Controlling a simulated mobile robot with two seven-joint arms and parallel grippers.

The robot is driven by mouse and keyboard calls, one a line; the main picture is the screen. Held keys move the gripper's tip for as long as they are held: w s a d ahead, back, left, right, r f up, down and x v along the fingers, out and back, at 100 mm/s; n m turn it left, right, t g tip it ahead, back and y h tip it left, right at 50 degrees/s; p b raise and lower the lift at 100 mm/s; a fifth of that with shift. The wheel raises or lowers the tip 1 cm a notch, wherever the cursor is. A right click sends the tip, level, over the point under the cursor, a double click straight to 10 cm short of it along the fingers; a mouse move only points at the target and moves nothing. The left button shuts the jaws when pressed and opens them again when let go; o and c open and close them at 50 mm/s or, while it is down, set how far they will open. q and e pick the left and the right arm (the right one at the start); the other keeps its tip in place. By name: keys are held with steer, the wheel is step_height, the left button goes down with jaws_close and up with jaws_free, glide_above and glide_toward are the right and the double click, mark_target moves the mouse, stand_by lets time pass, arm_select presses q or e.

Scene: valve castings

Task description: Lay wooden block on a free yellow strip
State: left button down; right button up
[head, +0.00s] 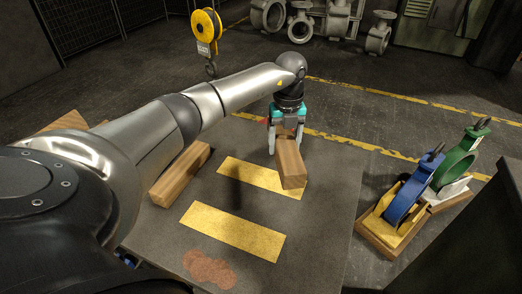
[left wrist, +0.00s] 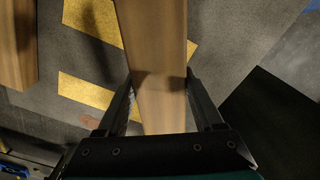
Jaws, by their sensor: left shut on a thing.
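My left gripper (head: 286,140) is shut on a wooden block (head: 291,168), which juts toward the camera. In the left wrist view the block (left wrist: 158,55) runs lengthwise between the two fingers (left wrist: 160,100). In the head view the block overlaps the right end of the far yellow strip (head: 250,175); I cannot tell whether it touches the surface. The near yellow strip (head: 232,230) is bare. Two yellow strips, one upper (left wrist: 90,14) and one lower (left wrist: 92,94), pass behind the block in the left wrist view. My right gripper is not in view.
Another wooden block (head: 180,174) lies left of the strips, and more wood (head: 70,121) shows behind my arm. A reddish stain (head: 208,268) marks the grey tabletop (head: 322,225). A yellow hoist (head: 205,27) hangs behind.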

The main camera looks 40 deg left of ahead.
arm_select(q)
steer(key=s+a+f+n, duration=0.2)
steer(key=a+f+n, duration=0.3)
steer(key=n, duration=0.6)
steer(key=shift+a+n, duration=0.4)
steer(key=shift+a, duration=0.4)
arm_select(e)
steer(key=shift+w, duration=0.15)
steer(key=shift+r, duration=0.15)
arm_select(q)
step_height(320, 180, down, 2)
steer(key=shift+f+b, duration=0.25)
steer(key=shift+b, duration=0.3)
step_height(320, 180, down, 2)
steer(key=shift+f+b, duration=0.1)
steer(key=shift+b, duration=0.55)
steer(key=shift+f+b, duration=0.5)
steer(key=shift+f, duration=0.4)
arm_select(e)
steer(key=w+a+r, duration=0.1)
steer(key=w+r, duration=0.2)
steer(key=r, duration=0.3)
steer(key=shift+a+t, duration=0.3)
